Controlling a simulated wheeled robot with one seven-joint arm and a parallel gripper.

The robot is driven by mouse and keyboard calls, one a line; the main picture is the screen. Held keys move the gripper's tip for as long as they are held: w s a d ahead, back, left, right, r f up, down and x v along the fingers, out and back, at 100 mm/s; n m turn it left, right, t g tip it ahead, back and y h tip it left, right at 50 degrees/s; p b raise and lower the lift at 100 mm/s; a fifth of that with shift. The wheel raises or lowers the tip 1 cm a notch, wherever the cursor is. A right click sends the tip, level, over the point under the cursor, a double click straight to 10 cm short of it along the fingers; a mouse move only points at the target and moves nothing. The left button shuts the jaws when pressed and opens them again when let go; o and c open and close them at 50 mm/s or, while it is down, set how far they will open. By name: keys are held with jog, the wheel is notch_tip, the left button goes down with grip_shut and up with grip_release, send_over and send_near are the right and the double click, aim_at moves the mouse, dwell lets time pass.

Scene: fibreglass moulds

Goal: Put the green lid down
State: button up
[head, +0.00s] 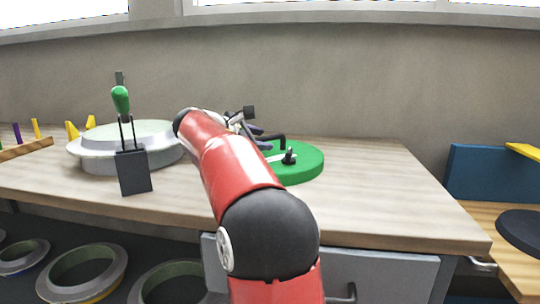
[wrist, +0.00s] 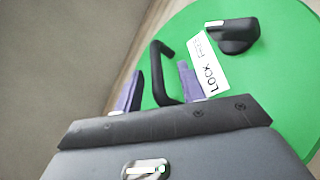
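The green lid (head: 305,168) lies flat on the wooden bench, at the right of my arm in the head view; my arm hides its left part. It fills the right of the wrist view (wrist: 275,85), with a black arched handle (wrist: 160,70), a black knob (wrist: 233,35) and a white "LOCK" label (wrist: 208,65). My gripper (wrist: 160,75) has its two purple fingers on either side of the handle. The fingers stand apart, with a visible gap between the left finger and the handle. In the head view my gripper (head: 262,133) is partly hidden behind my arm.
A pale round mould (head: 90,153) stands on the bench (head: 375,185) to the left, with a green-knobbed lever on a dark block (head: 134,172) before it. Ring moulds (head: 82,272) lie below. The bench right of the lid is clear. A blue panel (head: 490,175) stands further right.

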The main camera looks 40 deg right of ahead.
aim_at(269, 138)
jog(key=x, duration=0.4)
jog(key=shift+w+r, duration=0.15)
jog(key=shift+r, duration=0.05)
grip_shut()
